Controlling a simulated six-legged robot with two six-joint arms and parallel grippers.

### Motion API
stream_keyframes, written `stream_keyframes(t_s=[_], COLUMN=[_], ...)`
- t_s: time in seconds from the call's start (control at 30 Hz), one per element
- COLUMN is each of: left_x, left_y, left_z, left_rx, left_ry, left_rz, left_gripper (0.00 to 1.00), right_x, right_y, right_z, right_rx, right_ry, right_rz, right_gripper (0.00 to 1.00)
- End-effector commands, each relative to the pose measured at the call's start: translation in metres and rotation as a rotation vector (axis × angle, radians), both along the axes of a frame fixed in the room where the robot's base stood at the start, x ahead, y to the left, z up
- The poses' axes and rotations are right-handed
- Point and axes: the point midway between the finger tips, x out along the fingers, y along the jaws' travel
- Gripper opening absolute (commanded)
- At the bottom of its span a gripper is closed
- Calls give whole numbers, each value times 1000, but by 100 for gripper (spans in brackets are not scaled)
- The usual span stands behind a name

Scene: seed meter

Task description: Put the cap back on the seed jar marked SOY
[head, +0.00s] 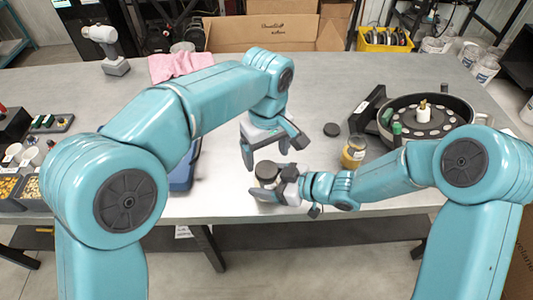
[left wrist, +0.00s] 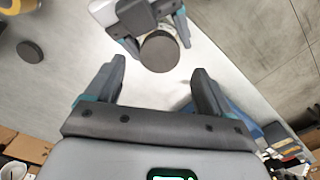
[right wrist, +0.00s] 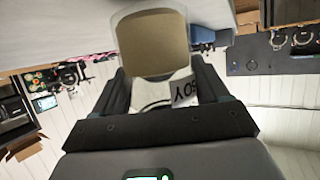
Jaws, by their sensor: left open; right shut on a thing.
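My right gripper (head: 285,187) is shut on the SOY seed jar, holding it near the table's front edge. The right wrist view shows the clear jar (right wrist: 153,45) with tan contents between the fingers, its white SOY label (right wrist: 185,92) upside down in the picture. A dark round cap (head: 266,170) covers the jar's top; it also shows in the left wrist view (left wrist: 160,51). I cannot tell whether it is fully seated. My left gripper (head: 268,150) is open and empty, just above and beside the cap; its fingers (left wrist: 157,90) are apart from it.
Another dark cap (head: 332,129) lies on the table beside a jar with yellow contents (head: 353,152). A round seed meter (head: 428,117) stands at right. Trays of seeds (head: 22,185) are at left, and a blue object (head: 184,172) lies behind my left arm.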

Motion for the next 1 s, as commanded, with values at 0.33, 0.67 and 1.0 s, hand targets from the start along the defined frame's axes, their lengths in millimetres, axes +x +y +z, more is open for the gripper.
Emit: stream_keyframes(t_s=[0.33, 0.67, 1.0], left_x=[1, 0, 0], left_y=[-1, 0, 1], left_z=[31, 35, -4], left_rx=[0, 2, 6], left_ry=[-4, -2, 0], left_rz=[261, 300, 300], left_gripper=[78, 78, 78], right_x=[0, 0, 0], right_y=[0, 0, 0], right_z=[1, 1, 1], right_rx=[1, 0, 0], right_ry=[-2, -1, -1], right_rz=[0, 0, 0], right_gripper=[0, 0, 0])
